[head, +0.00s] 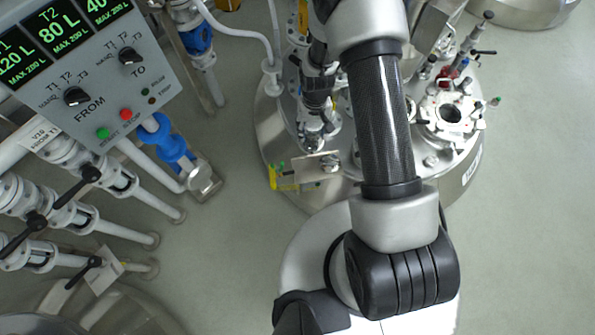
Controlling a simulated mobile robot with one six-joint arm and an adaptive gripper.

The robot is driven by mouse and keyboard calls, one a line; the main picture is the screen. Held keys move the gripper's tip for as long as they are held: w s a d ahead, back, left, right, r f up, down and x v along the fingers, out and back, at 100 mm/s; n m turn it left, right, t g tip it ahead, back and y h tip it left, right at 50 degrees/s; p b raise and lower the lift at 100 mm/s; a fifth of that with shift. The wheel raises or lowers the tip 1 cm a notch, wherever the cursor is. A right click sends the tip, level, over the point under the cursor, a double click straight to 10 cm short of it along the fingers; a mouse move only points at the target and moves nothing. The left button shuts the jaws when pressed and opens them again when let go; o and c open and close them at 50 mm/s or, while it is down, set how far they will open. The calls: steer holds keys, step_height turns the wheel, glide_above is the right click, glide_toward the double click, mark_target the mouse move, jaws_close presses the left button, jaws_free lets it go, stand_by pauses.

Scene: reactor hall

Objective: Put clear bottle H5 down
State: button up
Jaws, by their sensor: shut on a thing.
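Clear bottle H5 cannot be made out in the head view. My gripper does not show either. My arm rises from the bottom middle, passes over the reactor lid and leaves at the top edge. It hides the middle of the lid and whatever lies behind it.
A round steel reactor lid (290,120) with several fittings and an open-looking port (450,114) stands under my arm. A control panel (95,75) with knobs and buttons is at upper left. Valved pipes (125,183) stick out at left. Bare floor (540,200) is clear at right.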

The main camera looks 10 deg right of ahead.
steer(key=shift+s+a+f, duration=0.2)
steer(key=shift+a+f, duration=0.1)
steer(key=shift+f, duration=0.2)
steer(key=shift+s+a+f, duration=0.15)
steer(key=shift+a+f, duration=0.15)
steer(key=shift+f, duration=0.15)
steer(key=shift+d+f+b, duration=0.1)
steer(key=shift+f+b, duration=2.85)
steer(key=shift+f, duration=6.75)
steer(key=shift+f, duration=0.25)
steer(key=o, duration=1.6)
steer(key=shift+r, duration=0.1)
steer(key=shift+c, duration=0.2)
steer(key=shift+r, duration=0.15)
